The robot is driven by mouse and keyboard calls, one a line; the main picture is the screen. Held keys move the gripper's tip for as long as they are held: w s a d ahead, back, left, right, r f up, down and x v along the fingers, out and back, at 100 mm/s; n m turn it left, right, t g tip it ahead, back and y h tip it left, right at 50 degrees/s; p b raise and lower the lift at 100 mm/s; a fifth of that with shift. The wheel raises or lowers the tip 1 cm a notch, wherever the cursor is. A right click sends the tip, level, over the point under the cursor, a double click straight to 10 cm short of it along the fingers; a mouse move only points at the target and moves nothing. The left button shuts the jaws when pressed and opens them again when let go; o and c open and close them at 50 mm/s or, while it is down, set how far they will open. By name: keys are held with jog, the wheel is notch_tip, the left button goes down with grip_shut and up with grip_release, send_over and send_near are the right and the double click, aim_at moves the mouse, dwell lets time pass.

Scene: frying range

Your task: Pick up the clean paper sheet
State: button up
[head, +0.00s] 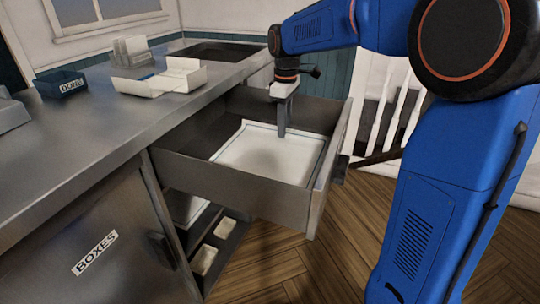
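A white paper sheet (262,155) lies flat in the open drawer (237,187) under the steel counter. It fills most of the drawer floor that shows, and I cannot tell whether it is one sheet or a stack. My gripper (282,132) points straight down into the drawer, over the far part of the sheet. Its fingertips are at or just above the paper; I cannot tell whether they touch it. The fingers look close together from this side, and the gap between them is hidden.
The drawer's walls stand around my gripper. On the counter (105,119) are an open white box (160,79), a dark blue tray marked DONE (62,84) and a pale rack (132,50). A cabinet door marked BOXES (90,250) is at lower left. Wooden floor lies right.

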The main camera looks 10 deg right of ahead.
grip_shut()
jog(key=shift+r, duration=0.1)
